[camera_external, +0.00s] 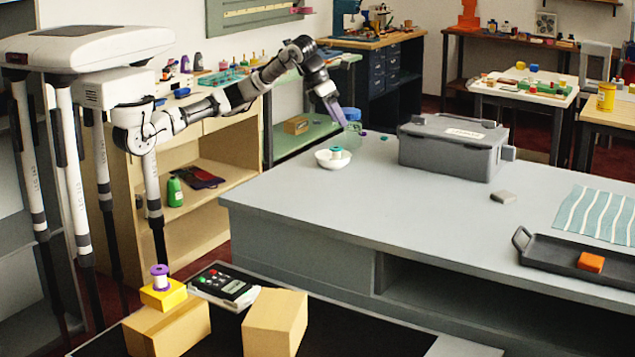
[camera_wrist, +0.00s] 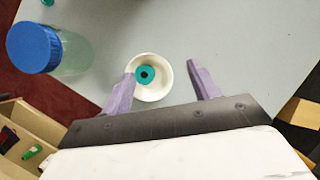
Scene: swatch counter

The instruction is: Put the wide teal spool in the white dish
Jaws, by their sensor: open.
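The teal spool (camera_external: 336,150) stands upright inside the white dish (camera_external: 321,162), near the counter's back left corner. In the wrist view the spool (camera_wrist: 146,75) shows its teal top with a dark centre hole, in the left part of the dish (camera_wrist: 160,95). My gripper (camera_external: 338,116) is above the dish, tilted downward. In the wrist view its two purple fingers (camera_wrist: 160,74) are spread wide and empty, the left one appearing close beside the spool. The gap between finger and spool cannot be judged.
A blue-lidded clear jar (camera_wrist: 35,48) stands close to the dish, behind my gripper (camera_external: 353,127). The counter's middle is clear.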

